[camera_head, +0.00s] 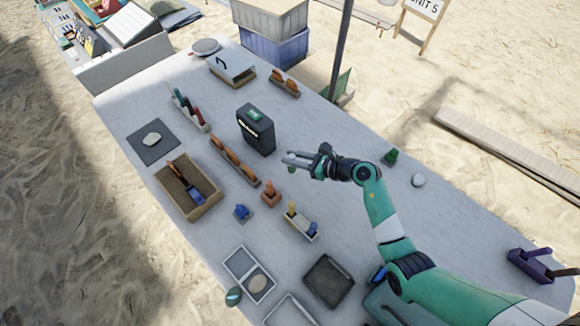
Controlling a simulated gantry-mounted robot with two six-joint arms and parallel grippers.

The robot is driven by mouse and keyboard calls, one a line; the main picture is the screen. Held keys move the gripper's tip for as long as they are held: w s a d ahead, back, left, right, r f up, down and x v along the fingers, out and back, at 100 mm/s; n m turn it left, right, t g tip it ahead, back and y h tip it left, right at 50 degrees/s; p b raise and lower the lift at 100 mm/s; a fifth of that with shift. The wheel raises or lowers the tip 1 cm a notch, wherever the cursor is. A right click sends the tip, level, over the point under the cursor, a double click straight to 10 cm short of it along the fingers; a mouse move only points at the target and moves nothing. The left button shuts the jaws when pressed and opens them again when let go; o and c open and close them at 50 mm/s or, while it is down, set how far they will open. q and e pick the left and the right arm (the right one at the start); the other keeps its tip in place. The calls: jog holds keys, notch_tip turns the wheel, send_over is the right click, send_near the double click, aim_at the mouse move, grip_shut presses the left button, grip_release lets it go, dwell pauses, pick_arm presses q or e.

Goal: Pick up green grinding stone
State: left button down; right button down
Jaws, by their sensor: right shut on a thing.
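My right gripper (293,161) reaches in from the lower right and hangs above the middle of the table, beside the black box. It is shut on a small green stone (291,169), which shows just under the fingertips and is mostly hidden by them. I take this to be the green grinding stone. Another green rounded thing (233,296), with a pale band, is at the table's front edge. My left gripper is not in view.
A black box (257,130) stands left of the gripper. A wooden tray (211,201) holds a blue-headed brush (190,200). A dark tray (328,282) lies near the front. A small green piece (391,157) and a pale stone (418,180) are to the right. The table's right part is mostly clear.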

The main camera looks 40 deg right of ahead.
jog(key=f+b, duration=0.3)
jog(key=f, duration=0.1)
jog(key=shift+w+a, duration=0.2)
jog(key=shift+w, duration=0.1)
jog(key=shift+r, duration=0.1)
jog(key=c, duration=0.7)
grip_release()
jog(key=shift+f, duration=0.2)
